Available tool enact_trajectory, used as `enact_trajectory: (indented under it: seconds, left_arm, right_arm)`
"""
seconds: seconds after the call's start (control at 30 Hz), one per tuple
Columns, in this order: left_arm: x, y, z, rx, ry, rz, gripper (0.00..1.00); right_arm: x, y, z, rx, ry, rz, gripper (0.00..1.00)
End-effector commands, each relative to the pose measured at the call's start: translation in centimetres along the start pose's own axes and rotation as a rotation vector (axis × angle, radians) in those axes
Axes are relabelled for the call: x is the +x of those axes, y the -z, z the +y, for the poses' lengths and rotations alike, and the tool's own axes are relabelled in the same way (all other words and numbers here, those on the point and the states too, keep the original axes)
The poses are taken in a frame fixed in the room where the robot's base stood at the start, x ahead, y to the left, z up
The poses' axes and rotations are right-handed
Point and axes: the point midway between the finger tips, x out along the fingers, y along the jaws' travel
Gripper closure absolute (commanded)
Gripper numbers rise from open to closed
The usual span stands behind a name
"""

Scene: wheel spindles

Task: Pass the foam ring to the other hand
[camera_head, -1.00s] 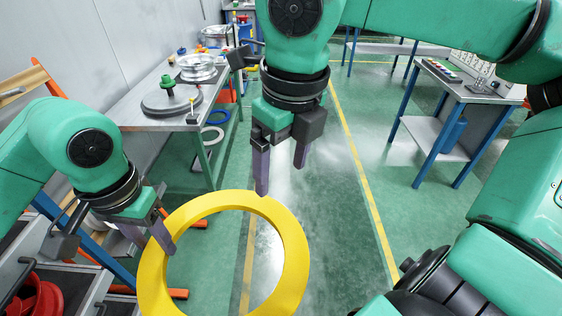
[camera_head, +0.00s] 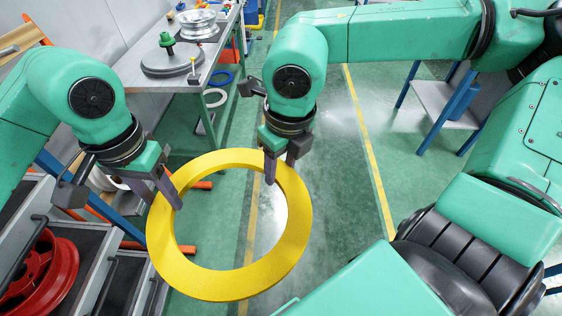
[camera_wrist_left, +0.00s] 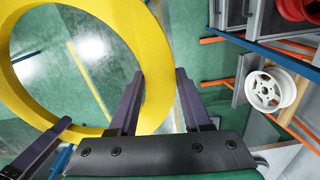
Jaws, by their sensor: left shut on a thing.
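The yellow foam ring (camera_head: 163,245) hangs in the air in front of me in the head view. My left gripper (camera_head: 170,192) is shut on its left side. In the left wrist view the ring (camera_wrist_left: 155,75) passes between the two fingers of my left gripper (camera_wrist_left: 158,100). My right gripper (camera_head: 272,170) is at the ring's upper right part, with one dark finger overlapping the band. Its other finger is largely hidden, so I cannot tell whether it grips the ring.
A grey workbench (camera_head: 205,60) with a metal wheel and a dark disc stands at the back left. Drawers (camera_head: 85,270) holding a red wheel (camera_head: 45,270) are at the lower left. Open green floor lies under and behind the ring.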

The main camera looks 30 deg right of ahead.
Motion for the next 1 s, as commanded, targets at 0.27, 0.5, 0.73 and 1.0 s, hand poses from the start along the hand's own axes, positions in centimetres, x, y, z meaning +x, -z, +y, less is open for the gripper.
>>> enact_trajectory:
  seconds: [0.27, 0.5, 0.73, 1.0]
  left_arm:
    - [0.0, 0.0, 0.0, 0.000, -0.001, 0.001, 0.29]
    - [0.0, 0.0, 0.0, 0.000, 0.000, 0.000, 0.17]
    - [-1.5, 0.1, -0.1, 0.000, 0.003, 0.003, 0.17]
    - [-8.7, 0.1, -0.1, -0.003, 0.006, 0.005, 0.17]
  right_arm:
    - [-0.1, 0.0, 0.0, 0.000, -0.001, -0.001, 1.00]
    - [-0.1, 0.0, 0.0, 0.000, -0.001, -0.001, 1.00]
    - [-0.1, 0.0, 0.0, 0.000, 0.000, -0.001, 1.00]
    - [0.0, 0.0, 0.0, 0.000, 0.000, 0.000, 1.00]
